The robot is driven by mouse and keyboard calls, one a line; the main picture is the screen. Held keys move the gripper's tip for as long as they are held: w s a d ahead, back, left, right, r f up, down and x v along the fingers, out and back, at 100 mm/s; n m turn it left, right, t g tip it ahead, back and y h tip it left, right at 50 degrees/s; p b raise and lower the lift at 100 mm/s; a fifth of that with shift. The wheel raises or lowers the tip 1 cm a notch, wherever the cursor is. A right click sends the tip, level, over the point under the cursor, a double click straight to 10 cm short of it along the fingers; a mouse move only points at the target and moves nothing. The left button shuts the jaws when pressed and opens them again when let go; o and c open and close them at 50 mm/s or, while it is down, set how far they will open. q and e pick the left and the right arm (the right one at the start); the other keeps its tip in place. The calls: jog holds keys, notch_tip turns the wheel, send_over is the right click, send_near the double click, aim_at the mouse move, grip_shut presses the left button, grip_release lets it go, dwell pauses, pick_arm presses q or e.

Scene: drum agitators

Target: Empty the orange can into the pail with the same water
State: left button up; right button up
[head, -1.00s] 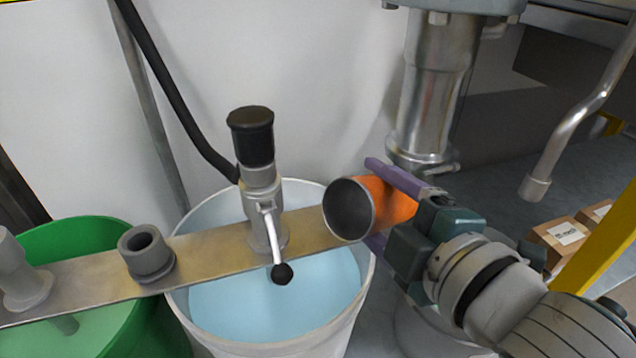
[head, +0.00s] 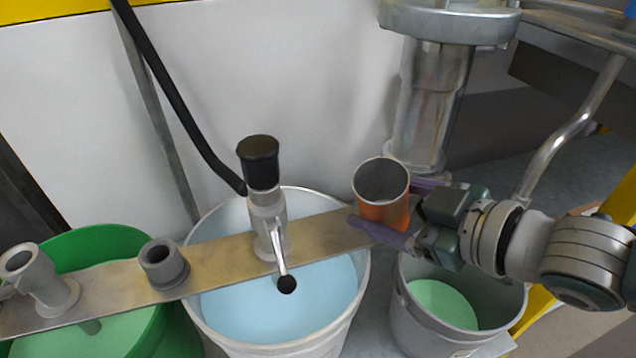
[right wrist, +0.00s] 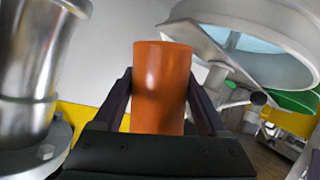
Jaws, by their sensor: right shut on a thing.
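The orange can (head: 383,212) is held by my right gripper (head: 398,215), with one purple finger on each side. It also shows upright between the fingers in the right wrist view (right wrist: 161,88). In the head view its mouth faces up, the grey inside looks empty as far as I can see. A white pail (head: 352,318) with light blue water (head: 275,312) stands in the middle. A green pail (head: 150,340) with light green water (head: 90,338) is at left. A grey pail (head: 500,318) with green water (head: 442,303) is below my right gripper. My left gripper is not seen.
A metal bar (head: 210,262) crosses over the green and white pails, carrying a tap with a black top (head: 257,165) and a lever. A steel column (head: 428,115) stands behind the can, and a bent pipe (head: 570,130) is at right.

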jog(key=shift+w+d+f+m+g+y+b, duration=0.45)
jog(key=shift+f+m+b, duration=0.25)
jog(key=shift+b, duration=0.5)
jog(key=shift+w+d+m+y+b, duration=0.15)
jog(key=shift+m+y+b, duration=0.2)
jog(key=shift+b, duration=0.35)
jog(key=shift+g, duration=0.25)
